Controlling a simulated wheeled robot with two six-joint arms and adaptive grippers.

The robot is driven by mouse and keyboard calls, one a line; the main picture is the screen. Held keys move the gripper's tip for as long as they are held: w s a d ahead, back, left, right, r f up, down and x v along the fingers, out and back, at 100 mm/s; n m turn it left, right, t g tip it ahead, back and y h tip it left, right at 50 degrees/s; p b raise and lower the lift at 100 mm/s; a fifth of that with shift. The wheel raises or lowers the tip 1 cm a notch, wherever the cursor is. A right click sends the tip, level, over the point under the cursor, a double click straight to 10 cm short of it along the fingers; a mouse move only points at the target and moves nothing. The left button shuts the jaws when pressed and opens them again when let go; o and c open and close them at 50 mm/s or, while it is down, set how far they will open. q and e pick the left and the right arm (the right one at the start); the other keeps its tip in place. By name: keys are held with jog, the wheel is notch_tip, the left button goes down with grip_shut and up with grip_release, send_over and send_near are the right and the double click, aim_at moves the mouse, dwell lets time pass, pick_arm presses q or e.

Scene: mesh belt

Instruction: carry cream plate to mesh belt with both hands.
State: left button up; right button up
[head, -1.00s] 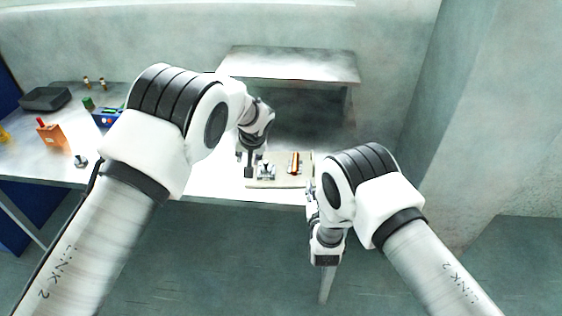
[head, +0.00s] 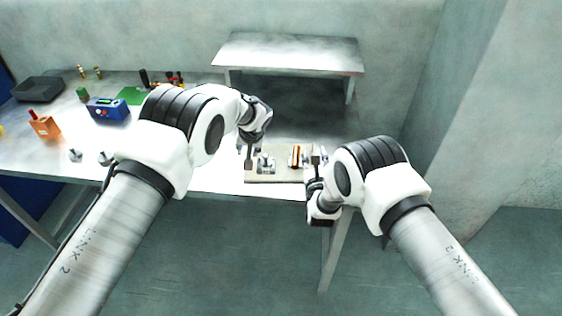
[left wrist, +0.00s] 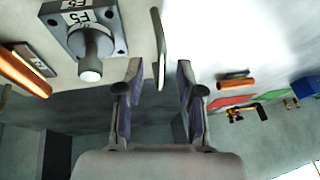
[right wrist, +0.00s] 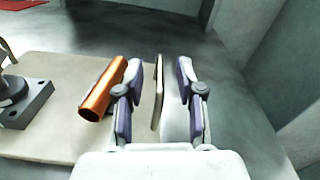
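The cream plate (head: 284,178) lies at the front right of the white table and bears a grey mount with a knob (head: 266,164) and an orange cylinder (head: 296,157). It also shows in the left wrist view (left wrist: 45,20) and right wrist view (right wrist: 65,65). My left gripper (head: 249,155) is at the plate's left end, open, with an upright handle (left wrist: 158,48) between its fingers. My right gripper (head: 317,172) is at the right end, open, with another handle (right wrist: 158,92) between its fingers, a gap showing on both sides. I cannot make out a mesh belt.
A raised pale bench (head: 290,52) stands behind, with clear top. On the white table's left are a blue box (head: 108,109), an orange block (head: 45,127), a black tray (head: 38,89) and a green mat (head: 131,95). A wall rises at right.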

pick_arm(q)
jog(key=shift+w+a+f, duration=0.15)
jog(key=shift+w+f, duration=0.1)
jog(key=shift+f, duration=0.35)
pick_arm(e)
jog(key=shift+w, duration=0.65)
pick_arm(q)
grip_shut()
pick_arm(e)
jog(key=shift+r, duration=0.1)
grip_shut()
